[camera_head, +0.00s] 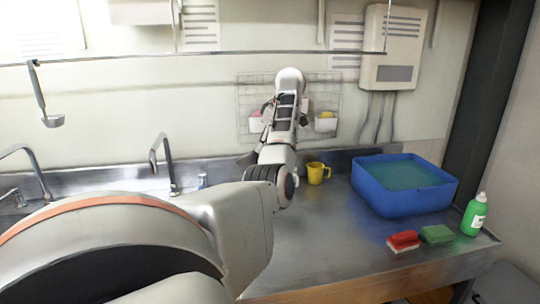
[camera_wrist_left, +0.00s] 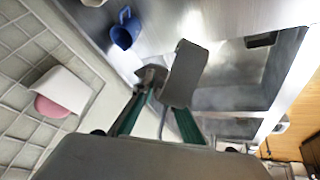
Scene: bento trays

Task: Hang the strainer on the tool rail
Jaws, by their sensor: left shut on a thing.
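My left gripper (camera_wrist_left: 160,88) shows in the left wrist view with green-sided fingers. It is shut on a grey thing (camera_wrist_left: 187,70), which sticks out at the fingertips. I cannot tell for sure whether this is the strainer. In the head view my left arm reaches toward the back wall and mostly hides its gripper and what it holds. The tool rail (camera_head: 200,54) runs along the wall above, and a ladle (camera_head: 42,98) hangs from it at the left. My right gripper is not in view.
A wire grid (camera_head: 331,88) with white bins is on the wall behind my arm. A yellow mug (camera_head: 317,173), blue tub (camera_head: 408,203), red brush (camera_head: 403,241), green sponge (camera_head: 437,234) and green bottle (camera_head: 473,216) stand right. A blue mug (camera_wrist_left: 124,34) shows in the wrist view.

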